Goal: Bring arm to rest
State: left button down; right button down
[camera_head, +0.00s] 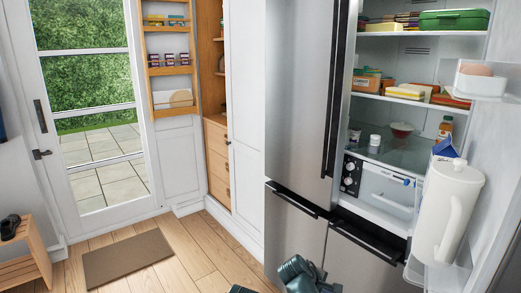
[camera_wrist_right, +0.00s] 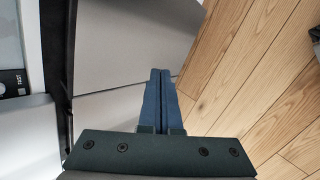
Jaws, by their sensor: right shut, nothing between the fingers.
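My right gripper (camera_wrist_right: 160,75) is shut and empty in the right wrist view, its two blue fingers pressed together. It points down past a grey panel toward the wooden floor and holds nothing. In the head view a dark teal part of my own arm shows at the bottom edge, in front of the fridge's lower doors. A small dark piece shows left of it, too little to identify. My left gripper is not seen.
The fridge (camera_head: 298,90) stands open on its right side, with food on shelves and a white pitcher (camera_head: 447,210) in the door (camera_head: 500,140). A pantry door rack (camera_head: 169,58) is open at the back. A brown mat (camera_head: 128,259) lies on the floor; a wooden bench (camera_head: 25,262) stands left.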

jog(key=s+a+f+m+g+y+p, duration=0.1)
jog(key=s+a+f+m+g+y, duration=0.15)
jog(key=s+a, duration=0.6)
jog(key=s+a+f+m+g+y, duration=0.1)
jog(key=s+a+m+g+y, duration=0.2)
jog(key=s+a, duration=0.5)
notch_tip(320, 180, up, 14)
jog(key=d+p, duration=0.1)
jog(key=p, duration=1.4)
jog(key=shift+s+d+m+t, duration=0.2)
jog(key=shift+d+m+t, duration=0.05)
jog(key=shift+m+t, duration=0.2)
